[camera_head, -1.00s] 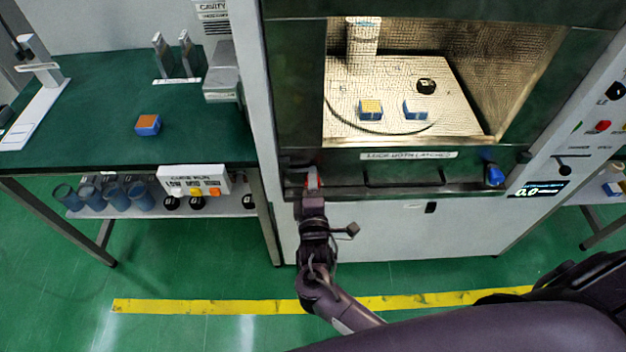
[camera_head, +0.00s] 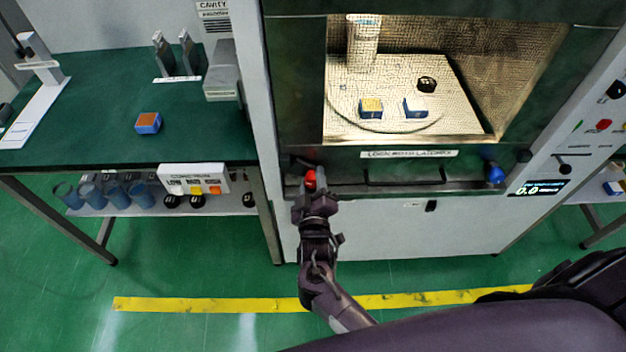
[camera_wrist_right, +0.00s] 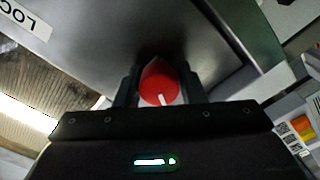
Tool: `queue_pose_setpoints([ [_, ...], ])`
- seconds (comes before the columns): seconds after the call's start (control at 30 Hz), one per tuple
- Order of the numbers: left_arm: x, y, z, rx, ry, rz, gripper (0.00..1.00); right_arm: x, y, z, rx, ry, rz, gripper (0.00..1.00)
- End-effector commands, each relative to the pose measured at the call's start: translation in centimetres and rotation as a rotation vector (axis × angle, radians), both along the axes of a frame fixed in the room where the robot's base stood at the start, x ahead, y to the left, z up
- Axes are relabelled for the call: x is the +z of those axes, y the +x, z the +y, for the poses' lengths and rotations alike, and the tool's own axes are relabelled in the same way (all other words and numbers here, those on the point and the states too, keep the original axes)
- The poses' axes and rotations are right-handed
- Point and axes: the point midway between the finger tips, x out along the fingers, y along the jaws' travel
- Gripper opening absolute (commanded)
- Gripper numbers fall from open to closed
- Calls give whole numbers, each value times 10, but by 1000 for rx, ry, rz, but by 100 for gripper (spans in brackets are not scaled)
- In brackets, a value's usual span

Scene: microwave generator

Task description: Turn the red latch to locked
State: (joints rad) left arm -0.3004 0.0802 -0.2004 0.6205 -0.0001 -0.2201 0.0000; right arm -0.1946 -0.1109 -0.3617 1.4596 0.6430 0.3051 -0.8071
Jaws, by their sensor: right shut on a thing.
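The red latch (camera_head: 310,179) is a round knob at the lower left of the microwave door, under the label "LOCK BOTH LATCHES" (camera_head: 408,154). My right gripper (camera_head: 312,190) is shut on it. In the right wrist view the red latch (camera_wrist_right: 159,84) sits between the two dark fingers of my right gripper (camera_wrist_right: 161,90), with a white mark on its lower edge. The blue latch (camera_head: 495,174) is at the lower right of the door. My left gripper is not in view.
The door has a dark handle bar (camera_head: 405,181) between the latches. Behind the window, blue blocks (camera_head: 371,108) and a black round piece sit in the lit cavity. A green workbench (camera_head: 75,130) stands on the left, with cups and a button box (camera_head: 195,180) below its top.

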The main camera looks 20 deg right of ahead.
Motion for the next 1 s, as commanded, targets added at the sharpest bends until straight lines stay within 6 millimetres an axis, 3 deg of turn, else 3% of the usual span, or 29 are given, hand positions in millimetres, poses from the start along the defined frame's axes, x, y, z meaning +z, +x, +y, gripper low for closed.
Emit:
queue_pose_setpoints([
  [0.63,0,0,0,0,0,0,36,4,2,2,4,54,-25,14],
  [0.67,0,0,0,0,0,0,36,5,2,2,4,54,-25,39],
  [0.8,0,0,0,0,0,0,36,4,2,1,3,52,-22,56],
  [1.0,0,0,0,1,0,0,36,2,1,1,1,50,-19,56],
])
